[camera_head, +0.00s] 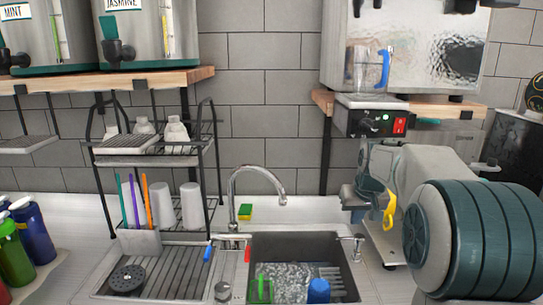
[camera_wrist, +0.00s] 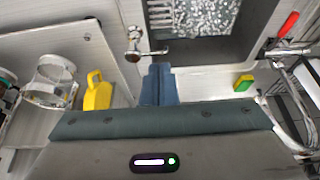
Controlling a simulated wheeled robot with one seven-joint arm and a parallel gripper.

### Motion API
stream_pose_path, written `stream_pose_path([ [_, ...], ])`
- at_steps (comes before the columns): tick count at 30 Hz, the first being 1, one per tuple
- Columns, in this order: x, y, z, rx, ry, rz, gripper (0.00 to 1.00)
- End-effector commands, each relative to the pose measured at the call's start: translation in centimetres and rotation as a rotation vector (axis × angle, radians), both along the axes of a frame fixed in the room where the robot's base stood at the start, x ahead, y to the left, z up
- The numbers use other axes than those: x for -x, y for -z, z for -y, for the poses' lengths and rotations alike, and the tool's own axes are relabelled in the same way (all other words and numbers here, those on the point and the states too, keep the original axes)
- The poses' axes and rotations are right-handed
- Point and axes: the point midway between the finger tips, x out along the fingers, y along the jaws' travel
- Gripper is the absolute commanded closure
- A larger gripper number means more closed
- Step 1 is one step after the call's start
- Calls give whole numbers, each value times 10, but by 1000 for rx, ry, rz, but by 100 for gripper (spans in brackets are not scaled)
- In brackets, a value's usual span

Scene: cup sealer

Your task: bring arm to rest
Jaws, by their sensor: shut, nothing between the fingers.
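My gripper (camera_head: 353,206) hangs beside the right side of the sink in the head view, partly hidden by my own arm. In the wrist view its blue fingers (camera_wrist: 158,84) are together with nothing between them. They point toward the sink edge and touch nothing that I can see. My arm is bent and fills the right side of the head view.
The sink (camera_head: 262,240) with its curved tap is in the middle. A yellow-handled item (camera_wrist: 97,92) and a clear container (camera_wrist: 55,80) are near my gripper. A drying rack (camera_head: 150,156) stands left. A switch box (camera_head: 372,118) sits above.

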Motion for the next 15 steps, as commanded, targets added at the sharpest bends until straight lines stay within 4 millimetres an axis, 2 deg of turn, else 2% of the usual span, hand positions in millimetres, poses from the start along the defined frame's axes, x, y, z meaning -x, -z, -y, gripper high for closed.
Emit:
stream_pose_path([
  [1, 21, -6, -9, 0, -3, 0, 100],
  [7, 98, -13, -37, 2, -5, -11, 100],
  [15, 205, 3, -65, 5, -7, -25, 100],
])
